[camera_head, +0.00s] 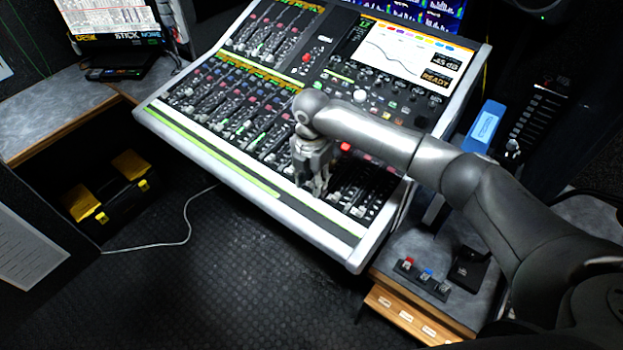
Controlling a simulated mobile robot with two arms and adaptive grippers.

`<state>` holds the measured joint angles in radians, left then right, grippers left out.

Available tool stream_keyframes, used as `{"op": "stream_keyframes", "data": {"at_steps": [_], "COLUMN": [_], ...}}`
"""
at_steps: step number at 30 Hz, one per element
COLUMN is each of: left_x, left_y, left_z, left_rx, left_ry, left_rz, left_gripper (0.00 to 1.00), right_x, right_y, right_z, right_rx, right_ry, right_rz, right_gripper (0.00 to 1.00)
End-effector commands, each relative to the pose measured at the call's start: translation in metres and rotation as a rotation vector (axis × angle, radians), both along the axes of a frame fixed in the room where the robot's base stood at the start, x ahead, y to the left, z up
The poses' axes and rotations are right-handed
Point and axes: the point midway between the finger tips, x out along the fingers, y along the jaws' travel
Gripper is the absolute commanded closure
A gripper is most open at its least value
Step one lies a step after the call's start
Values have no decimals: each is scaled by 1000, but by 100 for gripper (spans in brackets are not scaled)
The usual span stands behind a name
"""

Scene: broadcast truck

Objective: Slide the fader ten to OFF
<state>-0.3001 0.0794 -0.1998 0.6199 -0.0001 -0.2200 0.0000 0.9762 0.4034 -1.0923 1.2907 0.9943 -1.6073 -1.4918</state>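The mixing console (215,148) fills the middle of the head view, with rows of faders and a screen (405,52) at the top right. My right gripper (316,188) points down over the lower right part of the fader bank, close to the fader caps. I cannot tell whether it touches one, or whether its fingers are open or shut. The faders under and behind it are partly hidden, and I cannot read which one is fader ten. More faders (362,190) show just right of the gripper. My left gripper is not in view.
A blue box (484,127) and a dark slider panel (537,118) stand right of the console. A small button box (424,278) sits on the side desk at lower right. A black and yellow toolbox (110,190) is on the floor at left. A white cable crosses the floor.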

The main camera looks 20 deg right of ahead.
Motion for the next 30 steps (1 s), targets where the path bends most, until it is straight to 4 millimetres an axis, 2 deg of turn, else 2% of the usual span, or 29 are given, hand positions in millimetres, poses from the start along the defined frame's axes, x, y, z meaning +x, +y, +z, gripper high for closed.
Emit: {"op": "stream_keyframes", "data": {"at_steps": [5,8,21,25,30], "left_x": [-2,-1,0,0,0], "left_y": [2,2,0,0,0], "left_z": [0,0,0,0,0], "left_rx": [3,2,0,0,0], "left_ry": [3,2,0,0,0], "left_rz": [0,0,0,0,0], "left_gripper": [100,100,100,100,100], "right_x": [1,1,1,0,0], "right_y": [-1,-1,0,0,0], "right_z": [2,12,99,114,120], "right_rx": [-2,-1,1,0,0], "right_ry": [-1,-4,-4,-2,0], "right_rz": [-1,-1,0,0,1], "right_gripper": [64,64,64,64,64]}}
